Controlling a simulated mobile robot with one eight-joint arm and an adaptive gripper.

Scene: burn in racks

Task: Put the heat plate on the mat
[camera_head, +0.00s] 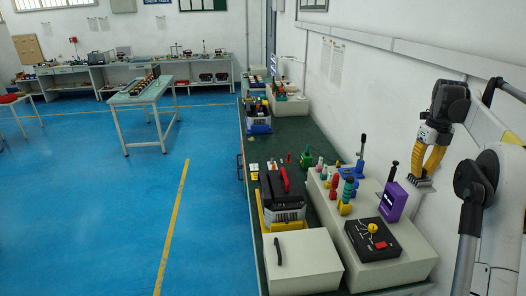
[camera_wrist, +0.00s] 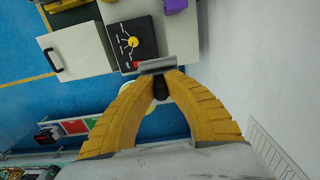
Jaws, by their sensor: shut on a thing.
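My gripper (camera_head: 422,172) is at the right, raised above the bench near the wall. Its yellow fingers are shut on a small grey finned plate, likely the heat plate (camera_head: 421,183), which hangs below the fingertips. In the wrist view my gripper (camera_wrist: 160,78) has both fingers closing on the grey plate (camera_wrist: 156,65), which spans their tips. A dark green mat-like surface (camera_head: 310,132) covers the long bench; I cannot tell whether a separate mat lies elsewhere. The held plate is apart from the bench.
Below the gripper stands a cream box with a black panel (camera_head: 373,240) and a purple device (camera_head: 393,202). A white box (camera_head: 301,263), a black-and-red case (camera_head: 281,191) and several small coloured tools crowd the bench. The green surface farther back has free room.

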